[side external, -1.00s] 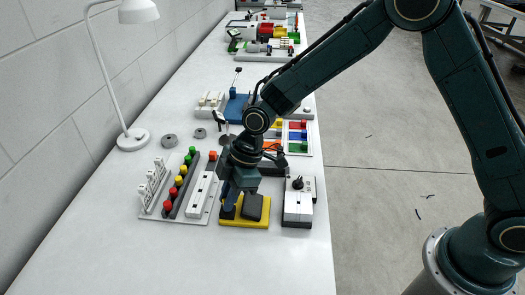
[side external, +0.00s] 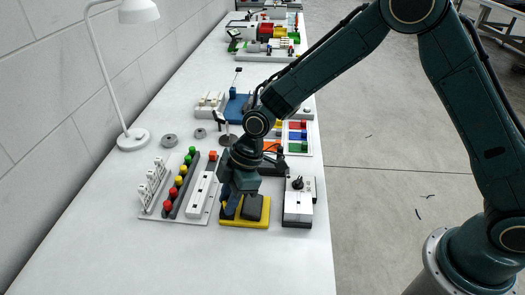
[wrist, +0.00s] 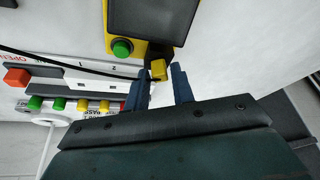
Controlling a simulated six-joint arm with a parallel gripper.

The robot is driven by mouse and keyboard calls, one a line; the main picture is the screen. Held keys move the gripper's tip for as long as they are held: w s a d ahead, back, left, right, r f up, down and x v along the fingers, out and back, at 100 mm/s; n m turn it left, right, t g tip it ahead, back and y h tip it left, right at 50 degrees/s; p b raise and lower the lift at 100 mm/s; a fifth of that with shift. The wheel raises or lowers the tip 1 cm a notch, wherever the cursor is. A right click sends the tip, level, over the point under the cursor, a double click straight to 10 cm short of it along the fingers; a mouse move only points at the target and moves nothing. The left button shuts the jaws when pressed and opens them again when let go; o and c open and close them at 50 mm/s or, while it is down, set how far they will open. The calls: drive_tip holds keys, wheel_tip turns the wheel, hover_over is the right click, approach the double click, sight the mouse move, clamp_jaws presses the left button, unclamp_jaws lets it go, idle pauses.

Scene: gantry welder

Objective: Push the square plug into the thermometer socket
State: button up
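The yellow square plug (wrist: 159,70) shows between the tips of my gripper (wrist: 160,76) in the wrist view. Both blue fingers appear to close on its sides, though contact on the right side is hard to see. A black cable runs from the left toward it and passes behind the left finger. Just beyond is a yellow unit (wrist: 111,17) with a dark face and a green button, seemingly the thermometer. In the side view my gripper (side external: 226,207) points down at the left part of this yellow unit (side external: 247,223). The socket opening and the plug are hidden there.
A grey board (side external: 178,219) with coloured buttons and a white strip stands close left. A white and black box (side external: 298,207) stands close right. A lamp (side external: 133,139) and two grey discs are further back. The table front is clear.

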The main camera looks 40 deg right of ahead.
drive_tip(key=shift+o, duration=1.2)
drive_tip(key=shift+r, duration=0.2)
drive_tip(key=v, duration=1.3)
drive_tip(key=shift+r, duration=0.2)
drive_tip(key=shift+d, duration=0.1)
